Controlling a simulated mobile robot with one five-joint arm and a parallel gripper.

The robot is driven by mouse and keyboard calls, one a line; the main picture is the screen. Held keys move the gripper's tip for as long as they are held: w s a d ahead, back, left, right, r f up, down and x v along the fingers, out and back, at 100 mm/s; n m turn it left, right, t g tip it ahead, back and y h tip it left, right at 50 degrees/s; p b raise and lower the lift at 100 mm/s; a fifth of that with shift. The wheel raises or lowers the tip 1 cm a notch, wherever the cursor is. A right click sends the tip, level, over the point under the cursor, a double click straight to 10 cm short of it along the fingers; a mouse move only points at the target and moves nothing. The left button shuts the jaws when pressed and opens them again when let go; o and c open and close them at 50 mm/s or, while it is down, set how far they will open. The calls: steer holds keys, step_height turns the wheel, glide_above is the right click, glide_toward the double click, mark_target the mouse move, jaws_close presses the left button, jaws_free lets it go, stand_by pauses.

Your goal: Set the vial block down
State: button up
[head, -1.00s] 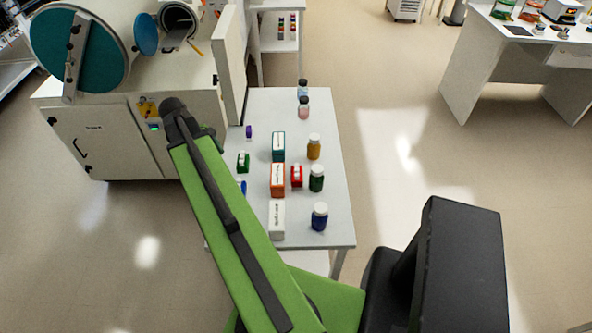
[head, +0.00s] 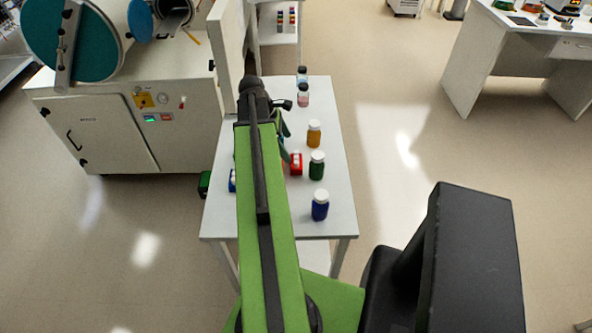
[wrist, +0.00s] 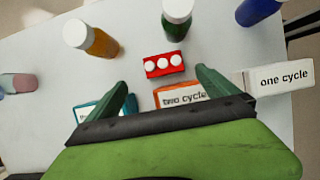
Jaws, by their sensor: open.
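A red vial block (wrist: 163,65) with three white caps rests on the white table (wrist: 45,60). It also shows in the head view (head: 296,164), partly behind my arm. My gripper (wrist: 163,80) is open in the wrist view. Its two green fingers are wide apart, with the red block just beyond and between their tips; I cannot tell if they touch it. In the head view my arm hides most of the gripper. A blue block (head: 232,180) shows at the table's left side, partly behind my arm.
A teal box (wrist: 90,110), an orange "two cycle" box (wrist: 178,97) and a white "one cycle" box (wrist: 278,77) stand close to the fingers. Amber (head: 314,134), green (head: 317,166) and blue (head: 320,206) jars line the table's right side.

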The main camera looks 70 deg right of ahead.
mark_target(295, 161)
steer(key=b+x, duration=0.2)
steer(key=x, duration=0.2)
steer(key=shift+w, duration=0.1)
steer(key=b+x, duration=0.5)
steer(key=shift+a+f, duration=0.25)
steer(key=shift+a, duration=0.05)
steer(key=shift+r, duration=0.2)
steer(key=shift+c, duration=0.6)
steer(key=c, duration=1.8)
step_height(295, 161, up, 10)
steer(key=p, duration=1)
steer(key=shift+r, duration=0.15)
